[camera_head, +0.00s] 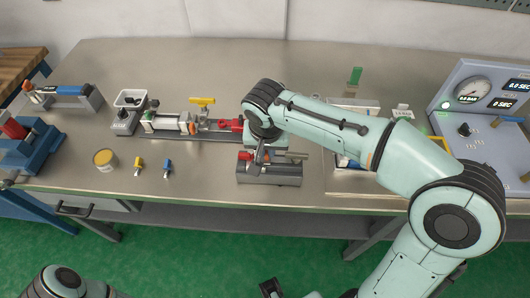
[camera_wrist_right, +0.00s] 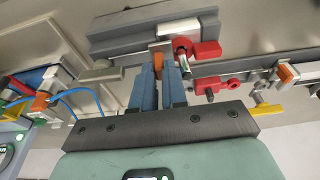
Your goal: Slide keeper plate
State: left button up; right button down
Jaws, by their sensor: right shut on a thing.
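My right gripper (camera_head: 260,157) is low over a grey slotted block (camera_head: 270,179) near the front of the bench. In the right wrist view its two blue fingers (camera_wrist_right: 160,75) are shut on a small copper-brown plate (camera_wrist_right: 157,50), which looks like the keeper plate. The plate's far end is at the edge of the grey block (camera_wrist_right: 120,42); whether it sits in a slot I cannot tell. A red clamp piece with a silver pin (camera_wrist_right: 205,49) is close beside it. In the head view my wrist hides most of the plate.
A grey rail with a red part (camera_head: 231,124) and a yellow handle (camera_head: 202,101) runs behind the block. A gauge panel (camera_head: 462,112) stands at right.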

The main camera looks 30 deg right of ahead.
jog(key=shift+s+d, duration=0.15)
jog(key=shift+d, duration=0.05)
dwell(0.4)
jog(key=shift+s+d+b, duration=0.3)
jog(key=shift+s+d, duration=0.2)
jog(key=shift+d, duration=0.3)
jog(key=c, duration=1.6)
grip_release()
jog(key=shift+d, duration=0.1)
jog(key=o, duration=0.5)
jog(key=shift+r, duration=0.1)
jog(key=p+v, duration=0.2)
jog(key=v, duration=1.1)
jog(key=shift+a, duration=0.25)
